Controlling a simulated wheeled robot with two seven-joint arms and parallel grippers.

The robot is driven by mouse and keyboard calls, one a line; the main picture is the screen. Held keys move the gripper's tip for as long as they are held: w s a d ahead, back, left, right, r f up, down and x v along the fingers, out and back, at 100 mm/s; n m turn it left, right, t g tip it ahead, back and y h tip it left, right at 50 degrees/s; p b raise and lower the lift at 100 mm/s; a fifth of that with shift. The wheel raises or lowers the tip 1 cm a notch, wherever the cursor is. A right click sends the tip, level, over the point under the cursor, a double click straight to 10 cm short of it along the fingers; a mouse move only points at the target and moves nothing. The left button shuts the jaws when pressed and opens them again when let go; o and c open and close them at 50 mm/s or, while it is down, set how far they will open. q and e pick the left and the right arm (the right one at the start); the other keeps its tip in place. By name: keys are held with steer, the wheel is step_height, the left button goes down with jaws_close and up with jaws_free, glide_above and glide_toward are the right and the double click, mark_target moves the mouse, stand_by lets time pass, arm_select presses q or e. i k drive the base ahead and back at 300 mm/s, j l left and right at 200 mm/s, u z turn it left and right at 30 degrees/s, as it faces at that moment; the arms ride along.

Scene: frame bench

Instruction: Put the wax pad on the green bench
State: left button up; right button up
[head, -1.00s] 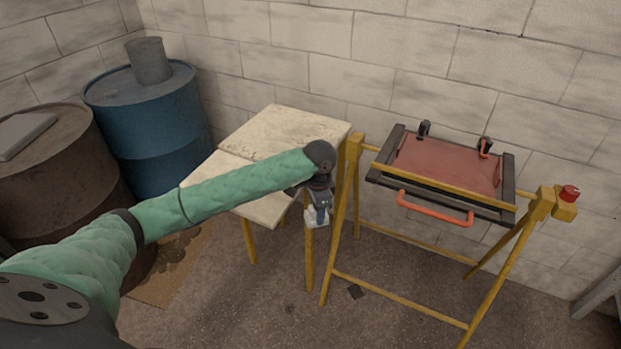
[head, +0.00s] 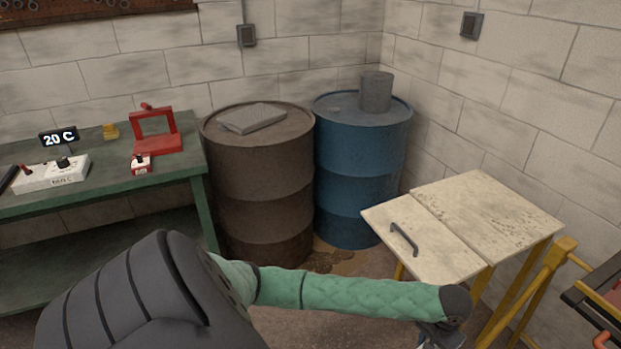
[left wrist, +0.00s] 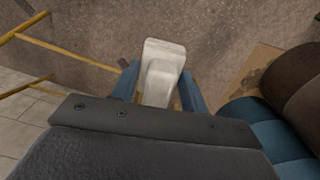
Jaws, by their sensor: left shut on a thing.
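My left gripper (left wrist: 160,92) is shut on a pale, whitish block, the wax pad (left wrist: 163,60), held between two blue fingers in the left wrist view. In the head view the left arm reaches across to the lower right, and the left gripper (head: 438,338) is cut by the bottom edge in front of the pale table. The pad cannot be made out there. The green bench (head: 100,196) stands at the far left, well away from this gripper. My right gripper is not in view.
On the bench are a red frame (head: 157,143), a white control box (head: 52,174), a 20 C display (head: 59,138) and a yellow block (head: 110,131). A brown drum (head: 258,190) and a blue drum (head: 358,190) stand between bench and pale table (head: 490,215). A yellow stand (head: 530,296) is at right.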

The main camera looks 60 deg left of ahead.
mark_target(111, 169)
steer(key=j+u, duration=0.2)
steer(key=u, duration=0.2)
steer(key=j+u, duration=0.2)
steer(key=u, duration=0.2)
steer(key=j+u, duration=0.25)
steer(key=u, duration=0.2)
steer(key=j+u, duration=0.2)
steer(key=u, duration=0.2)
steer(key=i+j+u, duration=0.1)
steer(key=j, duration=0.3)
steer(key=i+j+u, duration=0.1)
steer(key=j, duration=0.3)
steer(key=i+j+u, duration=0.15)
steer(key=i+j, duration=0.15)
steer(key=i+j+u, duration=0.1)
steer(key=j, duration=0.3)
steer(key=i, duration=0.1)
